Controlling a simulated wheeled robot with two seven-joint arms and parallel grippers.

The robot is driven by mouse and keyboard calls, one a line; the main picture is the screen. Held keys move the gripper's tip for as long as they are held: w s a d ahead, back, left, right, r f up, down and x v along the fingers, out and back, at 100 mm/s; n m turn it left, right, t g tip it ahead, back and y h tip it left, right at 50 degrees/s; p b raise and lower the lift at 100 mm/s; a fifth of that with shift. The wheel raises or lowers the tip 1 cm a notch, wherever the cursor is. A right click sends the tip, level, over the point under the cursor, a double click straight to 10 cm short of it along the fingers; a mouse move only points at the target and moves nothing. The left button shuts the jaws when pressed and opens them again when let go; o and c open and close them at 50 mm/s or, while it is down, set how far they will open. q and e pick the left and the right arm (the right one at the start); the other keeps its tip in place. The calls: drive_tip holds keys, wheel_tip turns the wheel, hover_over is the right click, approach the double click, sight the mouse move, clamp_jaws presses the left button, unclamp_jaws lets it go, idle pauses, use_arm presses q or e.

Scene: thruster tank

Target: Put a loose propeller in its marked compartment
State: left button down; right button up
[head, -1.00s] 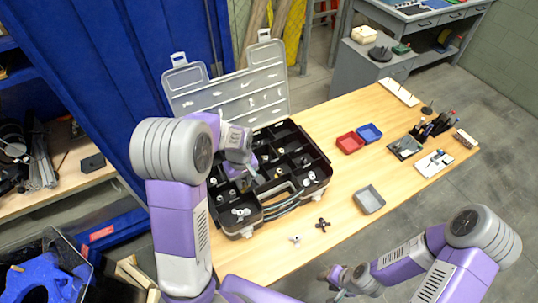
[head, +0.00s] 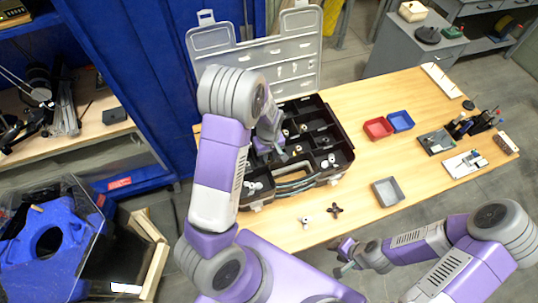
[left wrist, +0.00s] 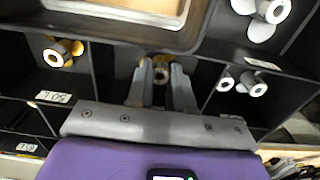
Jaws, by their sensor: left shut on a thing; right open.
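The open black compartment case (head: 343,150) stands on the table with its clear lid (head: 290,50) raised behind. My left gripper (left wrist: 160,85) is down at the case, shut on a small propeller (left wrist: 160,70) with a ring-shaped hub. It is among the compartment walls; whether the propeller touches the floor I cannot tell. A gold propeller (left wrist: 58,52) lies in a compartment to the left, small white propellers (left wrist: 243,84) to the right, and a larger white one (left wrist: 268,12) further up. A white propeller (head: 305,222) and a black propeller (head: 335,210) lie loose on the table. My right gripper (head: 343,258) is open near the table's front edge.
A grey tray (head: 387,192), a red bin (head: 378,128) and a blue bin (head: 400,121) stand right of the case. Tools and small boards (head: 465,164) lie at the far right. The table between them is mostly clear.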

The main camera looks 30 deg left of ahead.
use_arm(q)
drive_tip(key=shift+w+f, duration=0.1)
drive_tip(key=shift+f, duration=0.05)
drive_tip(key=shift+f, duration=0.1)
drive_tip(key=c, duration=1)
unclamp_jaws()
drive_tip(key=shift+r, duration=0.2)
wheel_tip(320, 180, up, 12)
drive_tip(key=p, duration=0.1)
drive_tip(key=shift+p, duration=0.4)
